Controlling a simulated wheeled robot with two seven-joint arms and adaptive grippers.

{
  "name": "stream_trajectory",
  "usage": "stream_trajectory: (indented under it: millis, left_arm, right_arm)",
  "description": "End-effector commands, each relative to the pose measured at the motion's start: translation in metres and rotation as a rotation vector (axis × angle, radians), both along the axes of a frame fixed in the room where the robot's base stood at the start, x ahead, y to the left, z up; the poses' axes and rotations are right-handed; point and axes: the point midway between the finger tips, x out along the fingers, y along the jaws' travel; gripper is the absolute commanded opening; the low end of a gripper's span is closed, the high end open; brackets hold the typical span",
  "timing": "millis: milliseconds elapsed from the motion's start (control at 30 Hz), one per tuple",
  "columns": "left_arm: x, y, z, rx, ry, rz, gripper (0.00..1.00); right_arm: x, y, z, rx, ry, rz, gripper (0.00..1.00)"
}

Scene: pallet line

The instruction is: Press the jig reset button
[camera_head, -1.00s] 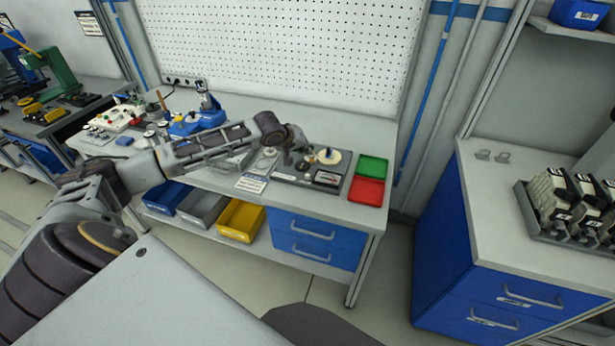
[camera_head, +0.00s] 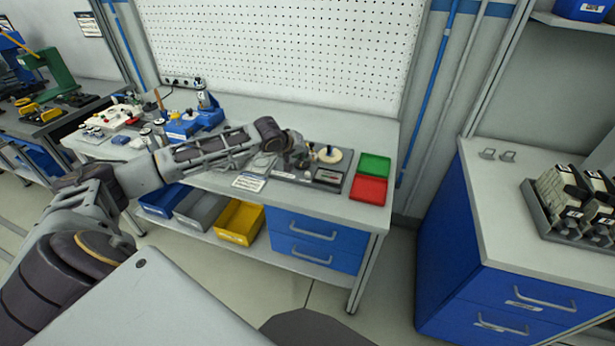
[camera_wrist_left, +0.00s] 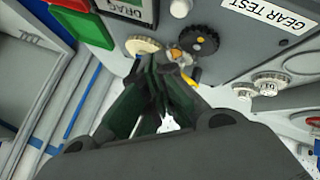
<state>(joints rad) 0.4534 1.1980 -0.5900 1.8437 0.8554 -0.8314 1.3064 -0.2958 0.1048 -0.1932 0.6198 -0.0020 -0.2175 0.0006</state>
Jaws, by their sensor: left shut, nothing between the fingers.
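The grey gear-test jig plate (camera_head: 308,182) lies on the workbench at the middle. It carries a cream disc (camera_head: 330,155), which also shows in the left wrist view (camera_wrist_left: 142,46). There a dark toothed gear (camera_wrist_left: 198,40) sits beside it, with a "GEAR TEST" label (camera_wrist_left: 262,14) and a "DRAG" label nearby. My left gripper (camera_head: 303,161) is over the jig plate, left of the cream disc. In the wrist view its fingers (camera_wrist_left: 165,66) are together and empty, close to the disc and gear. I cannot make out the reset button; the fingers may hide it. My right gripper is not in view.
A green tray (camera_head: 374,166) and a red tray (camera_head: 368,189) lie right of the jig. A white label card (camera_head: 249,182) lies to its left. A blue fixture (camera_head: 192,125) stands farther left. A pegboard (camera_head: 285,50) rises behind. Yellow bin (camera_head: 239,221) sits below the bench.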

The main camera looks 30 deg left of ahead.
Motion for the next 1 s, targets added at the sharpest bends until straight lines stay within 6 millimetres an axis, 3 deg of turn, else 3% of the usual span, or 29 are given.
stream_trajectory:
  millis: [267,500,667,1000]
  left_arm:
    - [0.0,0.0,-0.014,0.0,0.0,0.0,0.0]
    - [0.0,0.0,-0.03,-0.001,0.001,0.001,0.0]
    - [0.0,0.0,-0.039,-0.001,0.001,0.0,0.0]
    - [0.0,0.0,-0.042,-0.001,0.0,0.001,0.0]
  right_arm:
    - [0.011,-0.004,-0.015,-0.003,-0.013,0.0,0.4]
    - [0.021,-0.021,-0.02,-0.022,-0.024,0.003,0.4]
    - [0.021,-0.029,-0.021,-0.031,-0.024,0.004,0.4]
    - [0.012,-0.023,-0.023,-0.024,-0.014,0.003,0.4]
